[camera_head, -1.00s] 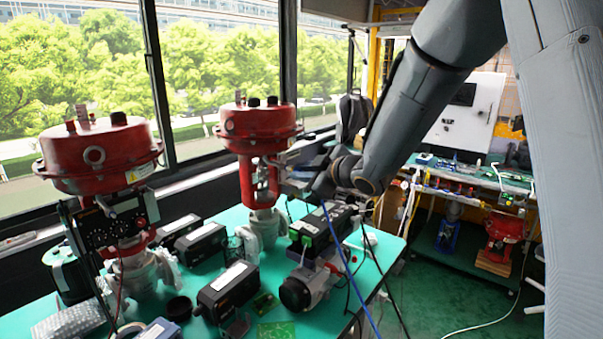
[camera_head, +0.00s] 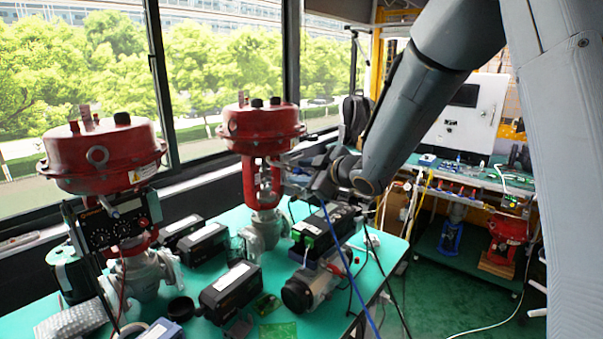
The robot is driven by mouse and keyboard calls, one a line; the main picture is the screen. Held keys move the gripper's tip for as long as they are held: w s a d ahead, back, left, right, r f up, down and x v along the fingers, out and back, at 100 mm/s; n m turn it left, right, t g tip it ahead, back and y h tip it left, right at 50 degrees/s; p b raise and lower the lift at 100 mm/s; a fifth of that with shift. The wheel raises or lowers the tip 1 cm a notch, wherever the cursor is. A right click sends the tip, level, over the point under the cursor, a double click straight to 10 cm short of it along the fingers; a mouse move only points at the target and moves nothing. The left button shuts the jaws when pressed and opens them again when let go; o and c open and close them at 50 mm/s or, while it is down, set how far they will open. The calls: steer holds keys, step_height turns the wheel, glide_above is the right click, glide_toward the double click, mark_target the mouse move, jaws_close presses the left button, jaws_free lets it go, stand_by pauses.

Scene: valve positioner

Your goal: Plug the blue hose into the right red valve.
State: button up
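The right red valve (camera_head: 262,128) stands upright toward the back of the green table, with a round red top and a red yoke. My gripper (camera_head: 298,178) is at the right side of its yoke, reaching in from the right. The fingertips are small and dark here, and I cannot tell whether they are open or shut. The blue hose (camera_head: 345,268) hangs from near my gripper and runs down past the table's front right edge. Its upper end is at the gripper area and too small to make out. I cannot tell whether it touches the valve.
Another red valve (camera_head: 103,158) with a black positioner (camera_head: 115,222) stands at the left. Black boxes (camera_head: 232,287) and a grey-black actuator (camera_head: 308,288) crowd the green table (camera_head: 392,262). Dark cables hang at its right edge. A workbench (camera_head: 470,178) stands behind at the right.

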steer(key=b+v, duration=0.2)
steer(key=v, duration=0.6)
steer(key=s+d+f+m+g+h, duration=0.1)
steer(key=s+d+f+m+h, duration=0.35)
steer(key=d+f, duration=0.2)
steer(key=s+d+f+m+g+h, duration=0.2)
steer(key=s+d+f+m+h, duration=0.1)
steer(key=d+f+m+h, duration=0.25)
steer(key=s+d+f+m+g, duration=0.2)
steer(key=s+f+g, duration=0.1)
steer(key=s, duration=0.7)
steer(key=s+d+f+m+g+y, duration=0.1)
steer(key=s+d+f+m+g, duration=0.1)
steer(key=s, duration=0.8)
step_height(320, 180, down, 3)
steer(key=shift+d+f+m+g, duration=0.25)
steer(key=shift+m+g, duration=0.55)
steer(key=shift+g, duration=0.3)
